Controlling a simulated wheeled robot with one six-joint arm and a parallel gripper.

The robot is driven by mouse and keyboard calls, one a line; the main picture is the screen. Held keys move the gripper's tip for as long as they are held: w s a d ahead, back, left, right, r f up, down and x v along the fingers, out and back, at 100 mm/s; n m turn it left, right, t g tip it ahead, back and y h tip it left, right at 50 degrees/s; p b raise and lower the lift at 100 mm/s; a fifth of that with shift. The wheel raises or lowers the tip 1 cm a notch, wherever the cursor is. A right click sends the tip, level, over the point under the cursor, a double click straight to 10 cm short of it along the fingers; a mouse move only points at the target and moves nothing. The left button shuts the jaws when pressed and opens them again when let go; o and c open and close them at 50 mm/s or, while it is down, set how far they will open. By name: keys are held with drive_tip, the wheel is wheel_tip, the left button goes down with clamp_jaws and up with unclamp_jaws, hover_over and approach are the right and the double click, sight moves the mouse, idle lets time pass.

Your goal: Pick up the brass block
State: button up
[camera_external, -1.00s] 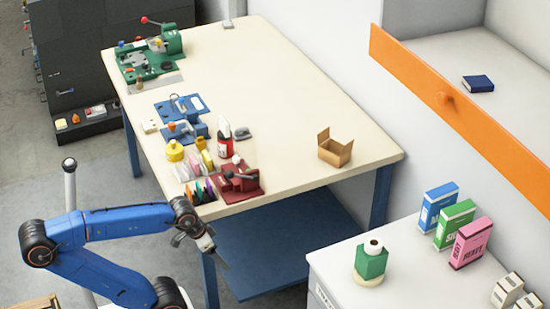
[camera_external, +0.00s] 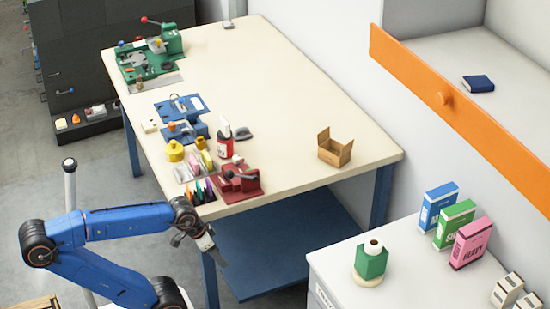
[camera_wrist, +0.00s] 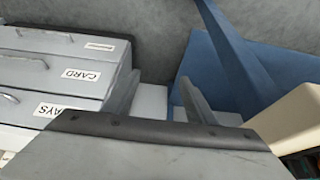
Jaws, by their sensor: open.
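I cannot pick out a brass block for certain in either view. A small yellowish piece (camera_external: 157,44) shows on the green machine (camera_external: 172,42) at the far left of the workbench, too small to identify. My gripper (camera_external: 217,258) is open and points down, just off the near front edge of the workbench (camera_external: 285,95), below its top. In the wrist view my grey fingers (camera_wrist: 170,103) stand apart with nothing between them.
The wrist view shows drawers (camera_wrist: 60,70), a blue bench leg (camera_wrist: 228,50) and the blue lower shelf (camera_wrist: 275,70). A red machine (camera_external: 238,182), a yellow pot (camera_external: 175,151) and an open carton (camera_external: 334,151) stand on the bench. The bench's middle is clear.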

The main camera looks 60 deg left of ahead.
wheel_tip(320, 180, up, 36)
drive_tip(key=w+a+r+n+g, duration=0.2)
drive_tip(key=w+a+n, duration=0.3)
drive_tip(key=w+a, duration=0.4)
drive_tip(key=n+g, duration=0.3)
drive_tip(key=n, duration=1)
hover_over(200, 139)
drive_tip(key=f, duration=1.9)
drive_tip(key=shift+a+f, duration=0.2)
drive_tip(key=shift+a, duration=0.05)
drive_tip(key=shift+w+f, duration=0.15)
drive_tip(key=shift+f, duration=2.75)
clamp_jaws()
